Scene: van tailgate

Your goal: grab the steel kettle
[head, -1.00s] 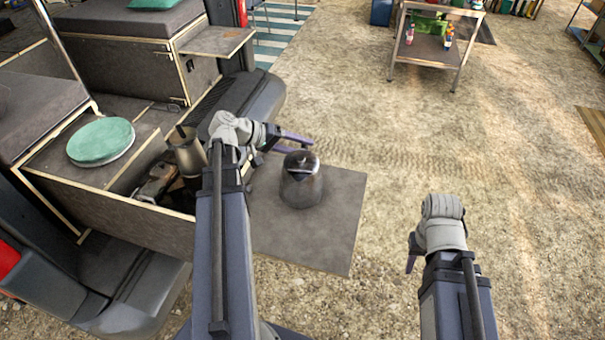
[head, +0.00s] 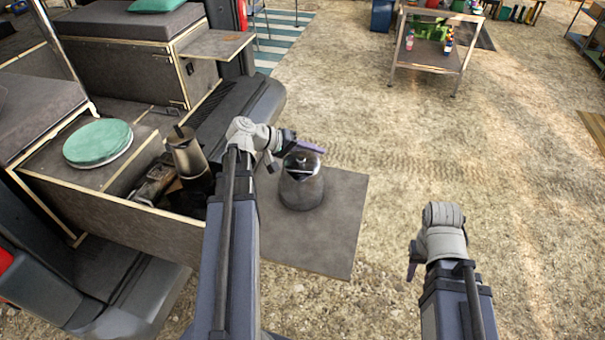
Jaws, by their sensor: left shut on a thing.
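The steel kettle (head: 301,190) is a dark, shiny, rounded pot with a dark lid. It stands upright on the grey fold-out board (head: 335,235) beside the van's drawer box. My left gripper (head: 296,154) is at the kettle's top and is shut on the kettle, most likely at its lid or handle; the exact contact is partly hidden. My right gripper (head: 412,268) hangs over the gravel at the right, apart from everything; its fingers are mostly hidden behind its own wrist.
An open drawer box (head: 105,215) left of the board holds a metal jug (head: 186,155) and other items. A green round cushion (head: 98,143) lies on the box top. A steel cart (head: 433,55) stands far back. The gravel at right is clear.

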